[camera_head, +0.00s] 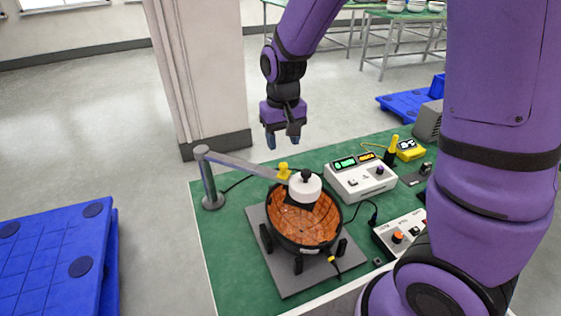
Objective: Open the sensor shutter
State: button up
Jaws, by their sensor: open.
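A white cylindrical sensor head (304,188) with a black knob on top hangs from a grey arm (245,165) over a round black pan (318,246) with an orange-brown inside. A dark flat piece (322,210) shows below the head, and a yellow part (283,171) sits on the arm beside it. I cannot tell which part is the shutter or how it stands. My gripper (283,140) points down, open and empty, above and behind the sensor head, apart from it.
A yellow meter (410,149) is farther back. A pillar (200,70) stands behind; blue pallets (55,260) lie left.

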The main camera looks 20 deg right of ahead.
aim_at(283, 164)
notch_tip(283, 164, down, 7)
jog(key=shift+d+f, duration=0.1)
jog(key=shift+f, duration=0.05)
dwell(0.4)
